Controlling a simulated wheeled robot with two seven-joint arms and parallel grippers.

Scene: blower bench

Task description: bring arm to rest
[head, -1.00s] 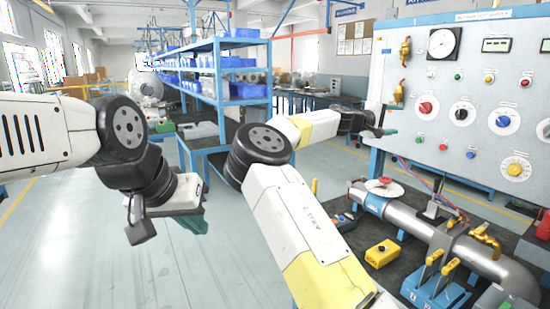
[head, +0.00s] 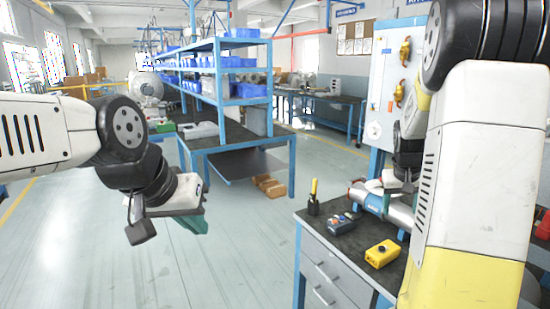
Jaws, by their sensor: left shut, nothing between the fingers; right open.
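My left gripper (head: 195,222) hangs at the left over open floor, its green fingertips closed together with nothing held. My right arm rises large at the right edge, its white and yellow link covering much of the panel and bench. My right gripper (head: 404,187) shows small and partly hidden beside that link, pointing down in front of the grey pipe (head: 401,214). It is open, and I see nothing held in it. I cannot tell whether it touches the pipe or its valve.
A dark-topped bench (head: 335,234) with drawers carries a yellow box (head: 382,254), a blue-grey box (head: 342,222) and a yellow-handled tool (head: 314,197). The panel (head: 385,68) stands behind. Blue shelving (head: 218,90) is further back. The floor between is clear.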

